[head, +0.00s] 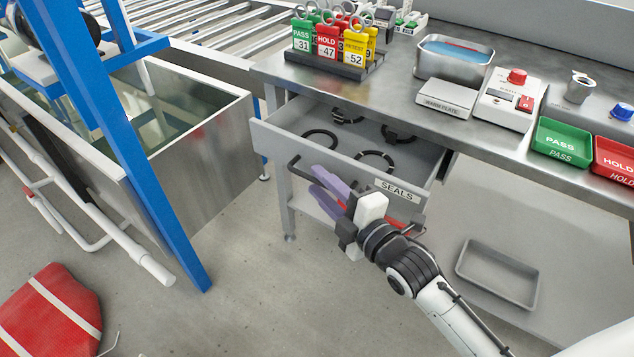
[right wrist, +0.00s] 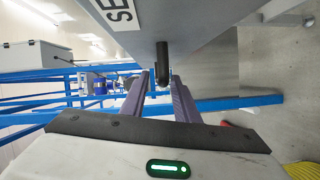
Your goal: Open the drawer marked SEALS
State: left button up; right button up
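The drawer marked SEALS (head: 275,143) stands pulled out from under the steel bench, with several black rings (head: 374,160) inside. Its SEALS label (head: 397,190) is on the front panel, and part of the label shows in the right wrist view (right wrist: 119,10). A dark bar handle (head: 294,168) runs along the front. My right gripper (head: 325,192) is at this handle, its purple fingers spread. In the right wrist view the handle (right wrist: 162,62) shows between the open fingertips (right wrist: 160,82); I cannot tell whether they touch it. My left gripper is not in view.
The bench top (head: 390,100) carries a tag rack (head: 335,65), a metal tank (head: 454,62), a red-button box (head: 508,100) and green and red trays (head: 562,142). A grey tray (head: 497,274) lies on the lower shelf. A blue frame post (head: 120,140) stands at left. Floor before the drawer is clear.

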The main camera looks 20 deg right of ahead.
jog(key=shift+x, duration=0.85)
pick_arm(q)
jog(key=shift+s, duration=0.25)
pick_arm(e)
jog(key=shift+w, duration=0.1)
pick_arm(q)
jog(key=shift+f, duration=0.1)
pick_arm(e)
jog(key=shift+c, duration=0.4)
grip_shut()
jog(key=shift+a, duration=0.1)
